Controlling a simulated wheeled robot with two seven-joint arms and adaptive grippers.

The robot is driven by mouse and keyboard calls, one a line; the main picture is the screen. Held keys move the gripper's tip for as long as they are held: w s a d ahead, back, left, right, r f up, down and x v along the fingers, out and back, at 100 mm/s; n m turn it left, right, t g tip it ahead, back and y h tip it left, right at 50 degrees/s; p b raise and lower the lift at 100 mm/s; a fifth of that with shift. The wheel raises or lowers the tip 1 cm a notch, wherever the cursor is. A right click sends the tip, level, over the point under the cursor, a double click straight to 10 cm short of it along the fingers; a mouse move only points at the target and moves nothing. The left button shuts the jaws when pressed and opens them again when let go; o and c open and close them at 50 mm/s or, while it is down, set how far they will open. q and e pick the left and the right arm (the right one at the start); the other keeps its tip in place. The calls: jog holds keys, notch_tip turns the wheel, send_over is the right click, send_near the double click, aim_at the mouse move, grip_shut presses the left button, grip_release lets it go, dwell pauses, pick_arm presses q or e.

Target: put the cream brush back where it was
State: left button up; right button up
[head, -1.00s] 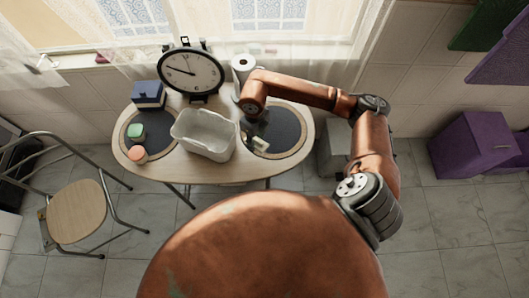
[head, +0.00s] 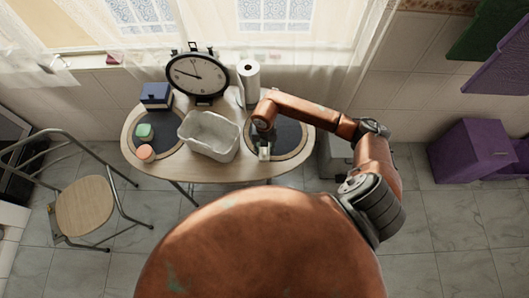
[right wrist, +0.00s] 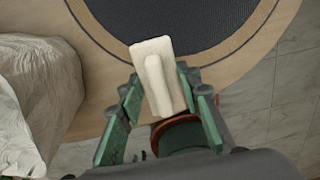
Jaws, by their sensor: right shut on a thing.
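The cream brush (right wrist: 156,72) is a pale block with a raised grip, held between the green fingers of my right gripper (right wrist: 160,108) in the right wrist view. In the head view, the brush (head: 264,153) shows small below my right gripper (head: 263,143), over the front left part of the right dark round mat (head: 290,136). In the wrist view the mat (right wrist: 195,18) and its wooden rim lie beyond the brush. I cannot tell whether the brush touches the surface. My left gripper is not in view.
A whitish bin (head: 209,135) stands just left of the brush. A clock (head: 197,75), a paper roll (head: 249,80) and a blue box (head: 156,95) stand at the back. A green item (head: 144,132) and an orange item (head: 146,152) sit on the left mat.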

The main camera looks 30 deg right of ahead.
aim_at(264, 153)
jog(key=shift+f, duration=1.7)
jog(key=shift+f, duration=0.15)
jog(key=o, duration=1.2)
notch_tip(264, 153, up, 12)
jog(key=shift+r, duration=0.2)
